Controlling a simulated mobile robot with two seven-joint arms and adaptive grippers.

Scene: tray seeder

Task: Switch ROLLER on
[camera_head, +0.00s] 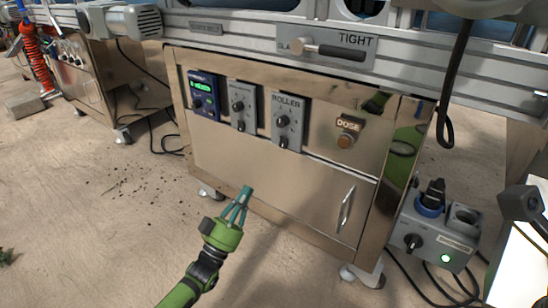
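The ROLLER switch (287,122) is a grey plate with a dark rotary knob on the front of the steel cabinet, the rightmost of three units in a row. Its label is readable, but the knob's markings are too small to tell its setting. My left gripper (244,193), green with teal fingers, is in front of and below the switch, before the cabinet's lower door. Its fingers come together at the tips with nothing seen between them, apart from the switch. My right gripper is not in view.
Left of ROLLER are a similar knob unit (243,106) and a blue unit with a green display (203,95). A DOSE button (345,141) sits to the right. A door handle (346,209) juts out below. A grey power box (436,240) with cables stands on the floor at right.

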